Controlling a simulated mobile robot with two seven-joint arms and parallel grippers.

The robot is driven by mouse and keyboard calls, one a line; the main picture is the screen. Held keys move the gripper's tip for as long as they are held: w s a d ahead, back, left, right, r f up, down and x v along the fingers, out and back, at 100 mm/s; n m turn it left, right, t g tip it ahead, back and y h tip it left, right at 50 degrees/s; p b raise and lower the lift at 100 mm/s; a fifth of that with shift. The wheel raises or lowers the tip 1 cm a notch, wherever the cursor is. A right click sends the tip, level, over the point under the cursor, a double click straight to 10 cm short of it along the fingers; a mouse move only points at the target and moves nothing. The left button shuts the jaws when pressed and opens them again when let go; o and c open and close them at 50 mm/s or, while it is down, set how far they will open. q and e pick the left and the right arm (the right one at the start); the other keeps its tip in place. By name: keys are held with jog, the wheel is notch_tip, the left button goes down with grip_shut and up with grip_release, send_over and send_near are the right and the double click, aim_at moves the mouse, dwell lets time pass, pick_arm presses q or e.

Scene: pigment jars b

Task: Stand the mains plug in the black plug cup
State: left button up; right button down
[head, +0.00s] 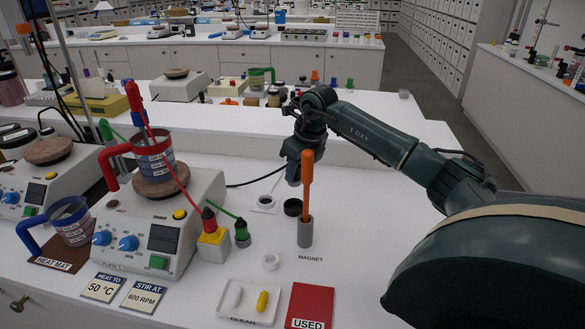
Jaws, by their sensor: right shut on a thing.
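My right gripper (293,182) points down above the bench, partly behind the orange-handled magnet rod. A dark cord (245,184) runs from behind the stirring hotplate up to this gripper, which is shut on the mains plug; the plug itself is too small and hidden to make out. The black plug cup (293,207) stands on the white bench a little below the gripper, just behind and left of the magnet holder. The gripper is apart from the cup. My left gripper is not in view.
The orange magnet rod (307,180) stands in a grey holder (305,232) close in front. The hotplate (165,225) with a beaker is at left. A white tray (248,303) and red USED mat (310,306) lie in front.

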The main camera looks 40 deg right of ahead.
aim_at(297, 184)
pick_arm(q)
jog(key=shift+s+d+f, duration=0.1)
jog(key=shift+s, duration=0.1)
pick_arm(e)
jog(key=shift+m, duration=0.4)
notch_tip(297, 184, down, 3)
jog(key=shift+f+b, duration=0.2)
jog(key=shift+b, duration=1)
jog(key=shift+f, duration=0.4)
jog(key=shift+f+b, duration=0.5)
jog(key=shift+b, duration=0.1)
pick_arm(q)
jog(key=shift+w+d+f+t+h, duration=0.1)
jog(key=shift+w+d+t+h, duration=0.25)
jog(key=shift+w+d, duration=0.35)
pick_arm(e)
jog(key=shift+f, duration=0.3)
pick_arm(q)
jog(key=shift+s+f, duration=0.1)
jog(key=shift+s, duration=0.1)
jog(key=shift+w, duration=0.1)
